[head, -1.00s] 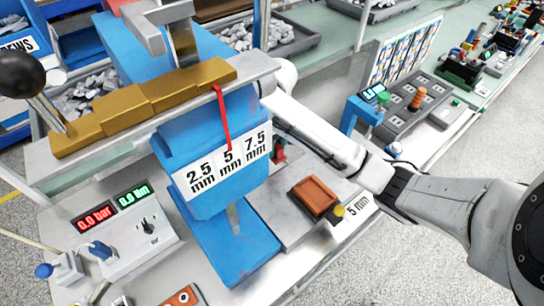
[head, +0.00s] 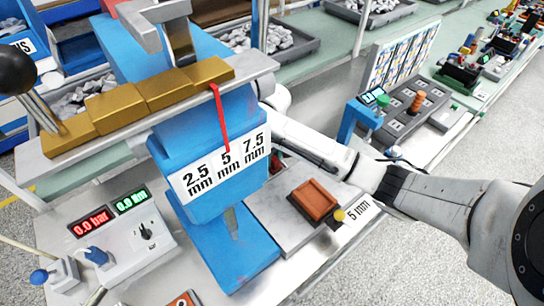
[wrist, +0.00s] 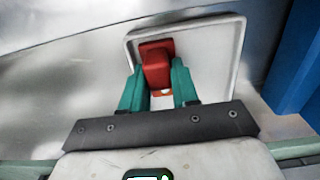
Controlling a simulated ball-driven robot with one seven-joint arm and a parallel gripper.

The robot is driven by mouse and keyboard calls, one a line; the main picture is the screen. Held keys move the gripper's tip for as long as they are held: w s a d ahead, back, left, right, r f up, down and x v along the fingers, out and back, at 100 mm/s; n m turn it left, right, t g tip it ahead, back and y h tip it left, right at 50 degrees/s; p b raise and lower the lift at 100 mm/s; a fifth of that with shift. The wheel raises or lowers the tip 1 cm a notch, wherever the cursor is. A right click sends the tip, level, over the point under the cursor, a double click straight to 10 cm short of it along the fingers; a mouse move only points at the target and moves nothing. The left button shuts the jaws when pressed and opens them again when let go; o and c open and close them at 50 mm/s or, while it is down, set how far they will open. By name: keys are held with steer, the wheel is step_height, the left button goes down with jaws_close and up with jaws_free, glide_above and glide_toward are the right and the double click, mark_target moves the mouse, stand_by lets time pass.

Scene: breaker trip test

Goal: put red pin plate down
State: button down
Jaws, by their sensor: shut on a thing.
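The red pin plate (wrist: 157,62) shows in the wrist view between the two teal fingers of my gripper (wrist: 157,80). My gripper is shut on it. Under and around it lies a pale, shallow tray (wrist: 218,40) with a raised rim; I cannot tell whether the plate touches it. In the head view a small red piece (head: 275,163) shows just right of the blue press, probably the same plate. The press and my arm hide most of my gripper there.
The blue press (head: 228,250) stands close by with its number label (head: 222,166). To its right, an orange-brown block (head: 314,198) sits in a fixture marked 5 mm. A control box (head: 125,225) with red and green displays is at left. A blue wall (wrist: 300,70) edges the wrist view.

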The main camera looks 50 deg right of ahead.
steer(key=shift+f, duration=0.15)
steer(key=c, duration=0.8)
jaws_free()
steer(key=shift+c, duration=0.2)
step_height(320, 180, up, 12)
steer(key=p, duration=0.1)
steer(key=shift+r, duration=0.2)
